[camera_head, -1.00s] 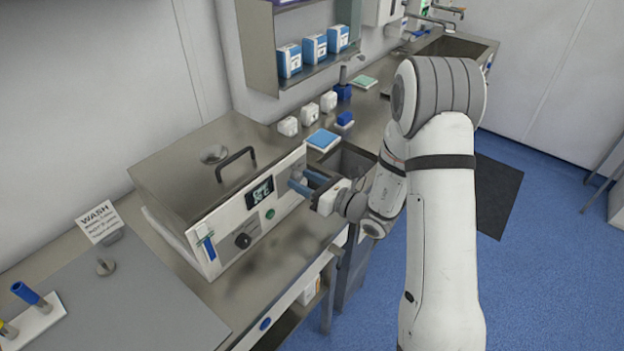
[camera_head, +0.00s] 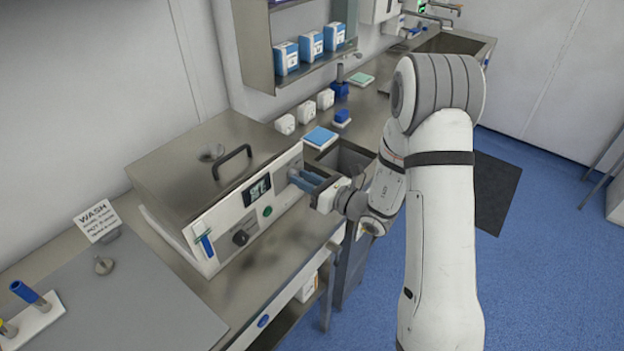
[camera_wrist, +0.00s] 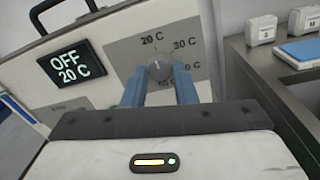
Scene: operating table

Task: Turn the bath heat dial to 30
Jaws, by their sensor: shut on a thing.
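The bath (camera_head: 195,165) is a steel box with a pale front panel and a black handle on its lid. The heat dial (camera_wrist: 159,66) is a round grey knob at the panel's right end, with marks for 20 C, 30 C and a partly hidden one around it. My gripper (camera_wrist: 160,85) has its blue fingers on either side of the dial and is shut on it. In the head view my gripper (camera_head: 304,179) hides the dial. The display (camera_wrist: 67,63) reads OFF and 20 C. I cannot tell exactly where the dial's pointer is.
A black knob (camera_head: 241,237) and a green button (camera_head: 267,211) are on the same panel. A blue pad (camera_head: 320,138) and several white containers stand behind my gripper. A sink opening (camera_head: 345,160) lies to the right of the bath.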

